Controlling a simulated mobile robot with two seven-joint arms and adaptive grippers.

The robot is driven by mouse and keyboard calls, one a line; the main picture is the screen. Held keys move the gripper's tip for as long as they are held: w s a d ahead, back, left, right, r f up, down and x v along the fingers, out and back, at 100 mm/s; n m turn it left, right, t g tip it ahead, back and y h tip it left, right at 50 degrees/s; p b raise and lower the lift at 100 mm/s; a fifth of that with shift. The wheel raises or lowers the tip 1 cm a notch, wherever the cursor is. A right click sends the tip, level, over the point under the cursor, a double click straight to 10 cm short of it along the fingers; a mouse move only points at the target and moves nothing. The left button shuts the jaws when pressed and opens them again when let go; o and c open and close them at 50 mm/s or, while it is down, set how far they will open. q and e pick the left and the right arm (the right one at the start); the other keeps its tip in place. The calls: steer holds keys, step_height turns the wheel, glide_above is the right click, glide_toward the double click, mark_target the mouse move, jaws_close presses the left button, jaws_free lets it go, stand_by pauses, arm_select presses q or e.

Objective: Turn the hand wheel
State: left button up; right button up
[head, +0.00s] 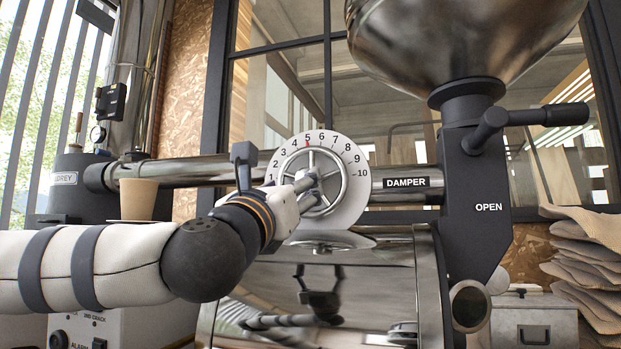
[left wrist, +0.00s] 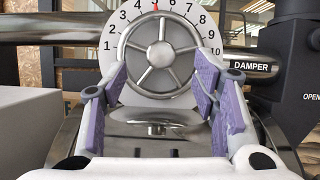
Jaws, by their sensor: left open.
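The hand wheel (head: 337,165) is a silver spoked ring in front of a white numbered dial (head: 359,180) on the damper pipe. A red mark shows at the 5. In the left wrist view the hand wheel (left wrist: 158,84) stands upright beyond my left gripper (left wrist: 160,88). The gripper's purple-padded fingers are spread apart, with nothing between them, and line up with the wheel's lower sides. In the head view my left gripper (head: 304,190) is in front of the wheel and hides part of it. I cannot tell whether the fingers touch the rim. My right gripper is not in view.
A paper cup (head: 138,199) stands at the left. A black column marked OPEN (head: 487,207) with a lever handle (head: 520,117) stands to the right, below a metal hopper (head: 460,40). Stacked sacks (head: 590,260) and a metal box (head: 535,318) are at the far right.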

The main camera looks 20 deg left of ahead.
arm_select(q)
steer(key=x, duration=0.9)
steer(key=shift+w+f, duration=0.2)
steer(key=shift+w, duration=0.15)
steer(key=shift+c, duration=0.3)
jaws_close()
